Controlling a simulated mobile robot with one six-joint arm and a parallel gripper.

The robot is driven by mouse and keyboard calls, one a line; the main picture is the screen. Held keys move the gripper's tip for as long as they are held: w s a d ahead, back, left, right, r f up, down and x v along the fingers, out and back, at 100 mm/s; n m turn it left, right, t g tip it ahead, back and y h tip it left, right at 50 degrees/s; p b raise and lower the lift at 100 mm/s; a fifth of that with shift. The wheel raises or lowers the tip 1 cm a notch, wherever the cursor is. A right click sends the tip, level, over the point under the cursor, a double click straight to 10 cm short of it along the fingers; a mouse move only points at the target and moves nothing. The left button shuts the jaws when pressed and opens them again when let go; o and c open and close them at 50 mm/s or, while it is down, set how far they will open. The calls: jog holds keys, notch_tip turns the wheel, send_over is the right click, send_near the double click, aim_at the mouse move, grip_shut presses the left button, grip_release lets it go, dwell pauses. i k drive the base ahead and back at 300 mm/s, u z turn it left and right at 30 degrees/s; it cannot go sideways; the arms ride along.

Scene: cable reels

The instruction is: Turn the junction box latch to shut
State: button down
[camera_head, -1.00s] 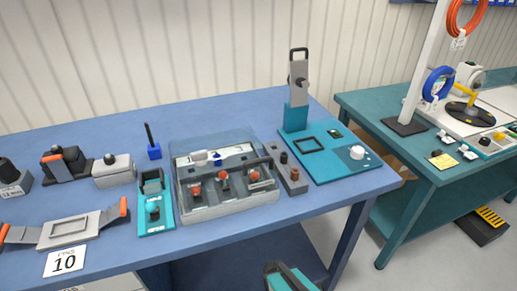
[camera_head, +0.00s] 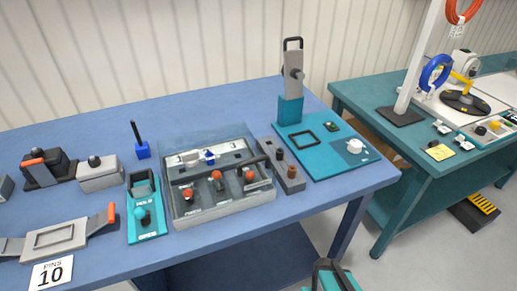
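A grey box (camera_head: 222,211) with clear walls sits in the middle of the blue bench. Several red-topped knobs (camera_head: 217,175) and a light strip with a blue piece (camera_head: 209,156) show inside it. This may be the junction box, but no label can be read and I cannot tell which part is the latch. A teal panel (camera_head: 325,167) to its right carries a white round knob (camera_head: 354,146).
A teal unit (camera_head: 148,228) stands left of the box, and a grey block with round knobs (camera_head: 283,171) stands right. A tall grey post (camera_head: 293,70) rises behind. A second bench (camera_head: 403,142) holds reels.

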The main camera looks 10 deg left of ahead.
aim_at(191, 157)
jog(key=z, duration=0.45)
jog(key=k, duration=0.95)
jog(key=u, duration=0.5)
jog(key=k, duration=0.55)
jog(key=u, duration=0.75)
jog(key=i, duration=1.6)
jog(key=z, duration=0.35)
